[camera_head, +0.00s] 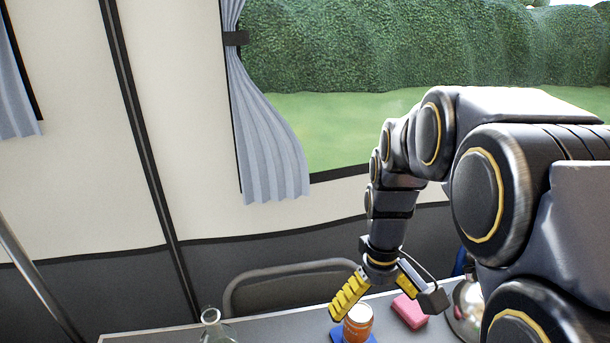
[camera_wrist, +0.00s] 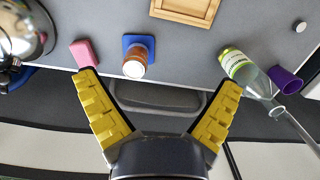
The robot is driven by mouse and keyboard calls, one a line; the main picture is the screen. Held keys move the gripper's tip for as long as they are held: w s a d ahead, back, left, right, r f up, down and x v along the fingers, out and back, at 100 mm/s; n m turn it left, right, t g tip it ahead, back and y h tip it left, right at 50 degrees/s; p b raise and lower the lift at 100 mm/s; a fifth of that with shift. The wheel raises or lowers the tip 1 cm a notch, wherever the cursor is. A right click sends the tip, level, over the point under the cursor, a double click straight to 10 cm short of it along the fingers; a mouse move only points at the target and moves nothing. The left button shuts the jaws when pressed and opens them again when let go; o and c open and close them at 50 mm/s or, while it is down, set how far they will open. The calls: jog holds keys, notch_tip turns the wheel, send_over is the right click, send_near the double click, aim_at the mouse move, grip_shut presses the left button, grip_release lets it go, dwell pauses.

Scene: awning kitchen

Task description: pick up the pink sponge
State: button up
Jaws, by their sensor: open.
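The pink sponge (camera_head: 409,311) lies flat on the grey table in the head view, right of an orange jar. In the wrist view the sponge (camera_wrist: 84,53) is at the upper left, just beyond the tip of the left yellow finger. My gripper (camera_head: 377,297) is above the table, with its yellow fingers spread wide and nothing between them. In the wrist view my gripper (camera_wrist: 158,78) also shows open and empty. The sponge is apart from the fingers as far as I can see.
The orange jar (camera_wrist: 135,64) stands on a blue square (camera_wrist: 148,42) beside the sponge. A shiny metal pot (camera_wrist: 22,32) is on its other side. A chair (camera_head: 290,284) stands behind the table.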

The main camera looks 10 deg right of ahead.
jog(key=w+d+f+n, duration=0.1)
jog(key=w+d+f, duration=0.8)
jog(key=w+d, duration=0.1)
jog(key=n+t, duration=0.1)
send_over(412, 306)
notch_tip(412, 306, down, 11)
jog(key=shift+s+f, duration=0.1)
notch_tip(412, 306, down, 2)
jog(key=shift+d+f, duration=0.15)
jog(key=shift+f, duration=0.1)
jog(key=f, duration=0.5)
jog(key=shift+a+f, duration=0.2)
jog(key=shift+a, duration=0.05)
jog(key=c, duration=1)
